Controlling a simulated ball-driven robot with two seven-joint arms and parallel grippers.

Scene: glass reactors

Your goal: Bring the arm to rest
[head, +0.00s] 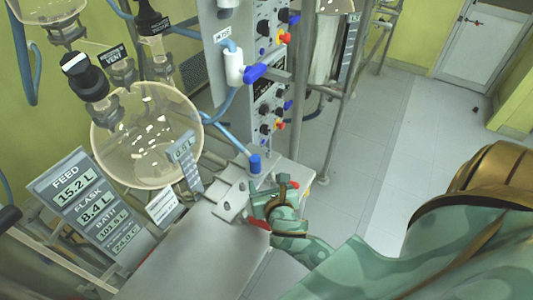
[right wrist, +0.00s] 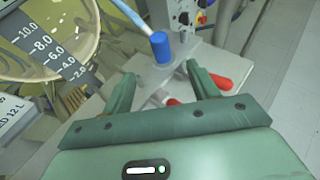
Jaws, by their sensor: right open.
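My right arm, green with a brown band, comes in from the lower right of the head view. My right gripper (head: 270,188) is low over a grey metal bench top, close to a blue knob (head: 255,163). In the right wrist view its two green fingers are spread apart, so the gripper (right wrist: 160,76) is open. The blue knob (right wrist: 160,46) shows beyond the fingertips, with a pale metal block under it. Nothing is clearly held between the fingers. My left gripper is not in either view.
A round glass flask (head: 148,140) stands left, with a display panel (head: 85,205) below it. A control panel (head: 275,75) with knobs rises behind the gripper. Red handles (right wrist: 220,82) lie beside the fingers. Open floor (head: 365,125) extends to the right.

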